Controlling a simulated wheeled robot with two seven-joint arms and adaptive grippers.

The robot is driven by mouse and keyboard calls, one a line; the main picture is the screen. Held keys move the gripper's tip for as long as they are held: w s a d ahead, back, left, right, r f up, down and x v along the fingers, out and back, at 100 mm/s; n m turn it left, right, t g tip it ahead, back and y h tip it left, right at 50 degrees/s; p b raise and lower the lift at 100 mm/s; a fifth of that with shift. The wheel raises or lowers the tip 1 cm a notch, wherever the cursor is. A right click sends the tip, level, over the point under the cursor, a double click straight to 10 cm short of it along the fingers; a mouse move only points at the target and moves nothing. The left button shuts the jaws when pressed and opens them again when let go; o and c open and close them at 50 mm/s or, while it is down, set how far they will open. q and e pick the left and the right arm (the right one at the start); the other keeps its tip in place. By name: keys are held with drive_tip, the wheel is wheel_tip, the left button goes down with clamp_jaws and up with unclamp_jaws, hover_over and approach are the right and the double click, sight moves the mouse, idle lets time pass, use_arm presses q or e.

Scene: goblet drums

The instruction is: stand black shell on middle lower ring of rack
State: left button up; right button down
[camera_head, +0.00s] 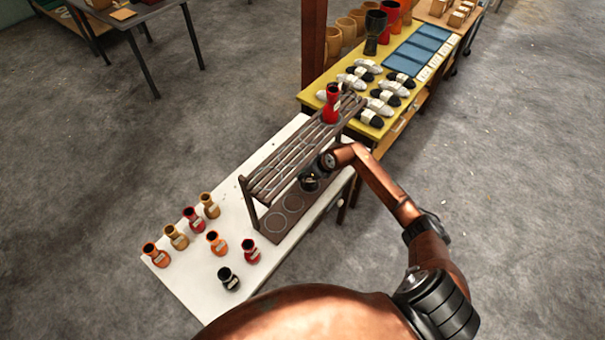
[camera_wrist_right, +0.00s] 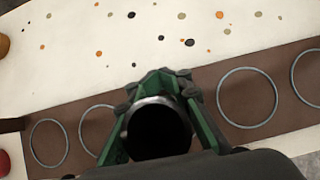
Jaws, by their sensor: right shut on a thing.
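My right gripper (camera_head: 311,182) reaches under the upper slats of the rack (camera_head: 292,160) from its right side. In the right wrist view it is shut on a black shell (camera_wrist_right: 160,132), whose dark round mouth faces the camera. The shell is over the rack's brown lower board (camera_wrist_right: 215,130). Rings show on both sides: a ring at the left (camera_wrist_right: 48,143) and a ring at the right (camera_wrist_right: 247,97). The board directly beneath the shell is hidden, so I cannot tell whether it touches. My left gripper is not in view.
Another black shell (camera_head: 229,279) stands on the white table (camera_head: 190,285) with several orange, red and tan shells. A red shell (camera_head: 331,103) stands on the rack's upper level. A yellow table (camera_head: 340,75) with drums and wrapped items adjoins behind.

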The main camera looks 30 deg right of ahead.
drive_tip(key=c, duration=1.7)
unclamp_jaws()
drive_tip(key=shift+c, duration=0.2)
drive_tip(key=shift+s+d+r, duration=0.1)
drive_tip(key=shift+s+r, duration=0.05)
drive_tip(key=shift+r, duration=0.1)
drive_tip(key=v, duration=0.2)
drive_tip(key=shift+s+d+r, duration=0.1)
drive_tip(key=shift+s+r, duration=0.05)
drive_tip(key=shift+r, duration=0.1)
drive_tip(key=s+d, duration=0.4)
drive_tip(key=s, duration=0.7)
drive_tip(key=shift+s+d, duration=0.1)
